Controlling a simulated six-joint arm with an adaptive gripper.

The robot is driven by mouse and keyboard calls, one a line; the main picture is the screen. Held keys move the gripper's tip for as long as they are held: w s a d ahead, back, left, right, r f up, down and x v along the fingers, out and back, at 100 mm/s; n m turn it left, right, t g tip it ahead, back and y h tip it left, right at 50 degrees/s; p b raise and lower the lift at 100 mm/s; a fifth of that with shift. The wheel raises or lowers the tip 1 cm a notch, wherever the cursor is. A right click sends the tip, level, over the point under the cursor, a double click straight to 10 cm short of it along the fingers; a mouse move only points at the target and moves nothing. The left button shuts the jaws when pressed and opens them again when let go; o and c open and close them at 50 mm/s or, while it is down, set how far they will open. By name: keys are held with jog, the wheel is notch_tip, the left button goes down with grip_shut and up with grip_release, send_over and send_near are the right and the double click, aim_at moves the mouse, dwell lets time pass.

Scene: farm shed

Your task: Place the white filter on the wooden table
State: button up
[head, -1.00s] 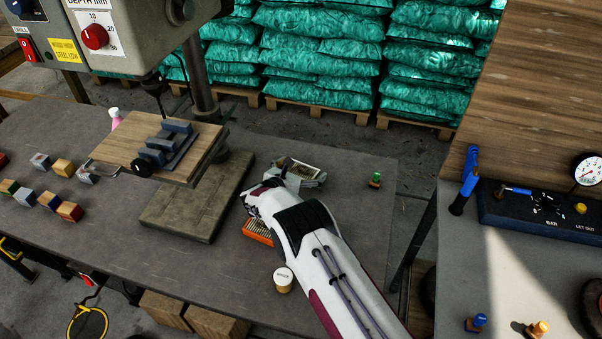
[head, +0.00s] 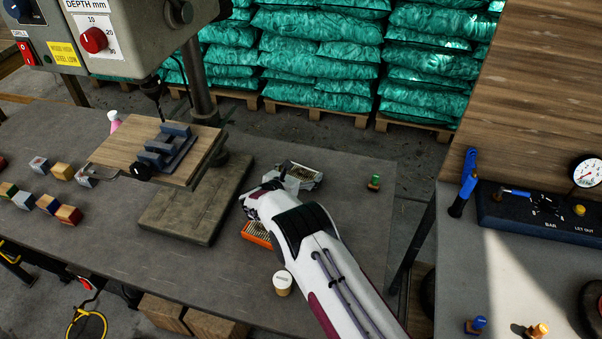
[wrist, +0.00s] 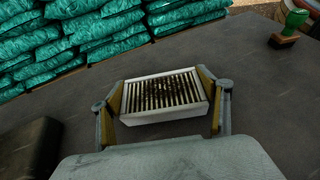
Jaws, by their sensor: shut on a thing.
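The white filter (wrist: 165,96), a pale tray-like frame with a dark slatted face, is between the two fingers of my gripper (wrist: 161,90) in the wrist view. The fingers are shut on its left and right short ends. In the head view the filter (head: 307,174) shows just beyond my wrist, over the far part of the grey bench; I cannot tell whether it is clear of the surface. The wooden table (head: 112,151) is the board on the drill press, left of my gripper. A blue vise (head: 165,148) sits on its middle and right part.
An orange filter (head: 256,234) lies partly under my arm. A round white-topped pot (head: 282,283) stands nearby. A green-topped stamp (head: 374,182) stands to the right. The drill press column (head: 198,85) rises behind the board, above its base plate (head: 195,205). Several small blocks (head: 68,215) lie at left.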

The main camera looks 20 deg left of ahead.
aim_at(305, 172)
jog(key=shift+r, duration=5)
jog(key=shift+d, duration=0.1)
jog(key=shift+s+d, duration=0.1)
jog(key=shift+d, duration=0.35)
jog(key=s+d+r+m+g+h, duration=0.1)
jog(key=s+d+m+h, duration=0.1)
jog(key=s+d, duration=0.6)
jog(key=s+d+r+m+g+h, duration=0.2)
jog(key=s+d, duration=0.6)
jog(key=d, duration=0.9)
jog(key=s+d+r+m+g+h, duration=0.1)
jog(key=s+d+r+m+h, duration=0.1)
jog(key=s+d, duration=0.6)
jog(key=d+m+h, duration=0.1)
jog(key=d, duration=0.3)
jog(key=shift+s+d+m+g+h, duration=0.15)
jog(key=shift+d+m+g+h, duration=0.15)
jog(key=shift+d, duration=0.1)
